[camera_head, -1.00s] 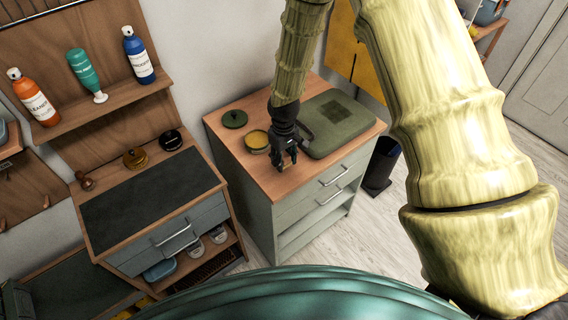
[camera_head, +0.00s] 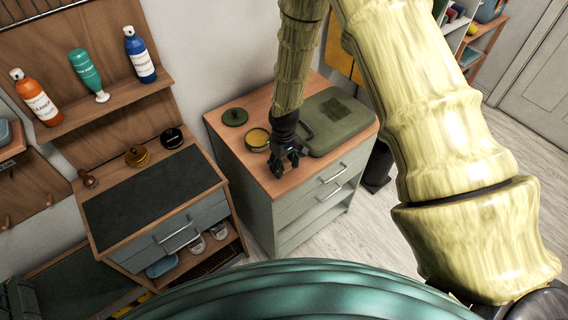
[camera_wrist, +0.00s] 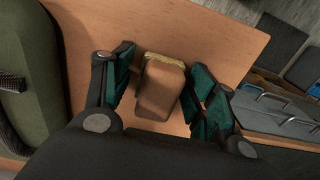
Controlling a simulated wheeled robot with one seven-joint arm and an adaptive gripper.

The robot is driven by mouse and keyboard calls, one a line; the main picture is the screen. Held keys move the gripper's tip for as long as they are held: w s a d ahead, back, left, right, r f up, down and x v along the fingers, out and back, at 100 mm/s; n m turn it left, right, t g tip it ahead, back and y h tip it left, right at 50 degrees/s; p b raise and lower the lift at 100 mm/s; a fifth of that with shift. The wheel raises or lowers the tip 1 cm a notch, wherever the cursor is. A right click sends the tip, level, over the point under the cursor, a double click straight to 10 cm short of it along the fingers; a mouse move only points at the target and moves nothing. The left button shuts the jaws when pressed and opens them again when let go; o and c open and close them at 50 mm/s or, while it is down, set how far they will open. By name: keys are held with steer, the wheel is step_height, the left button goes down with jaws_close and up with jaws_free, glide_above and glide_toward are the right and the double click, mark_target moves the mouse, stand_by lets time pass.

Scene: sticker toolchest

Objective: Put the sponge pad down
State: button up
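The sponge pad (camera_wrist: 160,88) is a brown block with a yellowish edge. In the wrist view it sits on the wooden top of the grey cabinet (camera_head: 238,165), between the fingers of my gripper (camera_wrist: 163,76). The fingers stand apart, with a narrow gap beside the pad, so my gripper is open around it. In the head view my gripper (camera_head: 284,166) points down close to the cabinet top's front edge. There the pad is too small and too covered by the fingers to make out.
A green case (camera_head: 335,122) lies right of my gripper on the cabinet top. An open yellow tin (camera_head: 257,138) and a green lid (camera_head: 235,117) lie behind and left. A workbench with a dark mat (camera_head: 150,190) stands at left.

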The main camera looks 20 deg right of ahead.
mark_target(284, 160)
step_height(284, 160, up, 12)
steer(key=b, duration=0.4)
steer(key=shift+r, duration=0.15)
stand_by(0.7)
stand_by(0.4)
